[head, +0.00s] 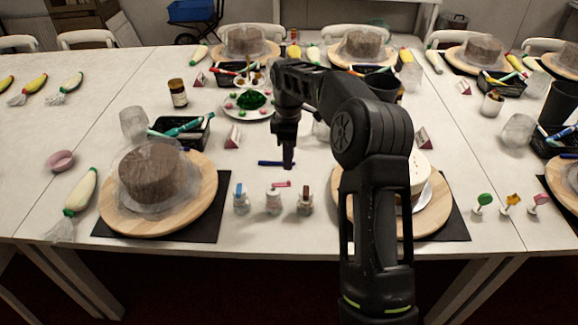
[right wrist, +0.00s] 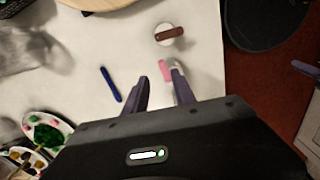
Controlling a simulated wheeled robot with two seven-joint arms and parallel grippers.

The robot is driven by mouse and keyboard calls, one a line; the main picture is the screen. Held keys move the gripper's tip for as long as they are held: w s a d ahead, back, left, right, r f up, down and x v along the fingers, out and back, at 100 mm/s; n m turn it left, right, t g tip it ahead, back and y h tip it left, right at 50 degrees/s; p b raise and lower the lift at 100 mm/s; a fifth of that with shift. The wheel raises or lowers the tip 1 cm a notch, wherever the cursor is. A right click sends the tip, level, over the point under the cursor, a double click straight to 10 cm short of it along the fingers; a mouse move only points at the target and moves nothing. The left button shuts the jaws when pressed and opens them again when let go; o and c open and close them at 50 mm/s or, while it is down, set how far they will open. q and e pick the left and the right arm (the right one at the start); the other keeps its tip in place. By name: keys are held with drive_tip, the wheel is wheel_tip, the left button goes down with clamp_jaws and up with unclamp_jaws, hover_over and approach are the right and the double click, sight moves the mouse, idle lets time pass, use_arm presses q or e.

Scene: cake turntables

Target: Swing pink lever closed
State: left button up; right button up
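Three small jars stand in a row near the table's front edge. The middle jar (head: 273,203) has a pink lever (head: 281,184) on top, sticking out to the right. The left jar (head: 240,202) has a blue lever, the right jar (head: 305,204) a brown-red one. My right gripper (head: 288,165) points down behind the middle jar. In the right wrist view its fingers (right wrist: 159,73) are apart with nothing held. The pink lever (right wrist: 165,73) shows between the fingertips, close to the right finger, which hides part of its jar. I cannot tell whether they touch. My left gripper is not in view.
A blue pen (head: 273,163) lies behind the jars, by my right gripper. A brown cake (head: 152,176) on a wooden turntable (head: 205,200) stands at left. Another turntable (head: 433,217) with a pale cake is partly hidden by my right arm. A palette (head: 236,110) lies farther back.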

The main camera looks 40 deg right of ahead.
drive_tip(key=shift+s+a+r, duration=0.15)
drive_tip(key=shift+s, duration=0.05)
drive_tip(key=shift+w+f+p, duration=0.1)
drive_tip(key=shift+f+p, duration=0.65)
drive_tip(key=shift+f, duration=3.25)
clamp_jaws()
